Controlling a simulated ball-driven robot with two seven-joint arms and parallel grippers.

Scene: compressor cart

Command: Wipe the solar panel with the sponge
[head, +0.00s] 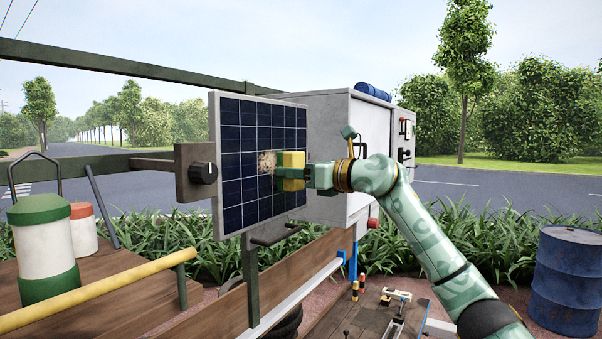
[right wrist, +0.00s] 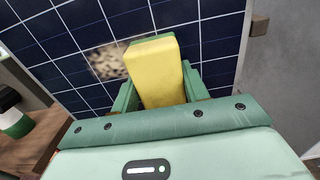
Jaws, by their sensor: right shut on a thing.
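The solar panel (head: 241,205) stands upright on the cart, a dark blue grid in a pale frame; it fills the back of the right wrist view (right wrist: 215,45). A brownish dirty patch (head: 265,162) marks its middle; in the right wrist view the patch (right wrist: 106,62) lies just left of the sponge. The yellow and green sponge (head: 292,160) is held in my right gripper (head: 305,178), which is shut on it. In the right wrist view the sponge (right wrist: 157,75) is between the fingers, close to the panel. I cannot tell whether it touches. My left gripper is not in view.
A grey cabinet (head: 325,118) stands right behind the panel. A dark knob box (head: 195,172) is at its left edge. A green and white canister (head: 44,245) and yellow pole (head: 90,292) are at left. A blue barrel (head: 567,280) stands far right.

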